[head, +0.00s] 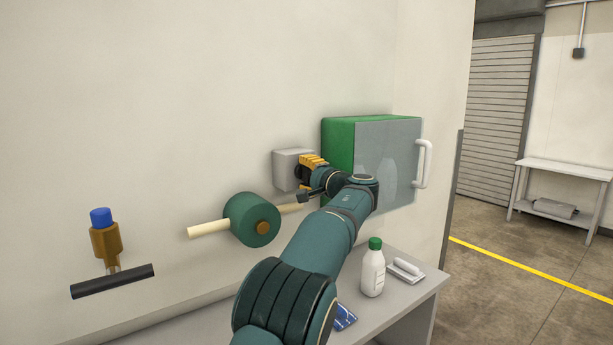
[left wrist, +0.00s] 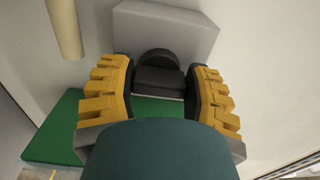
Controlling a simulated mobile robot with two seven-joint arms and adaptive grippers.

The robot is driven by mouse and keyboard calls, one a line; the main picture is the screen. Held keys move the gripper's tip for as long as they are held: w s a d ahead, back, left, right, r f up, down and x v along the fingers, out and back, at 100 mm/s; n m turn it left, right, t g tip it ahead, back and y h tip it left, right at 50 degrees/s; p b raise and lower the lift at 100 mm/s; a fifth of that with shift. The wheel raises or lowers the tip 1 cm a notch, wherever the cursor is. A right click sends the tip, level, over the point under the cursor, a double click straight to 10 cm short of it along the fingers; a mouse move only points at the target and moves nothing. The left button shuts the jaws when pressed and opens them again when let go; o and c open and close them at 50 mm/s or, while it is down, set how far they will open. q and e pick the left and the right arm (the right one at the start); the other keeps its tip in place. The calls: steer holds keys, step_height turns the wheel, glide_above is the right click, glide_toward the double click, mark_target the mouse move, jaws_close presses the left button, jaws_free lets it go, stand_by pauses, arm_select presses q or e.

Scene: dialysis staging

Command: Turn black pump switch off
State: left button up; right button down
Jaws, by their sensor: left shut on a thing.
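The black pump switch (left wrist: 159,80) is a dark knob with a round back and a block-like front, on a grey box (head: 287,164) fixed to the wall. The grey box also shows at the top of the left wrist view (left wrist: 180,25). My left gripper (head: 306,172), with yellow-backed fingers, is at the front of the box. In the left wrist view my fingers (left wrist: 160,90) are on both sides of the knob and shut on it. In the head view the gripper hides most of the knob. My right gripper is not in view.
A green cabinet (head: 338,150) with a clear front and white handle (head: 424,164) is right of the box. A green wheel (head: 252,220) on a cream pipe (head: 208,229) is to the left. A white bottle (head: 372,273) stands on the table (head: 425,290) below.

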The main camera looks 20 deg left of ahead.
arm_select(q)
steer(key=o, duration=1.2)
steer(key=v, duration=1.2)
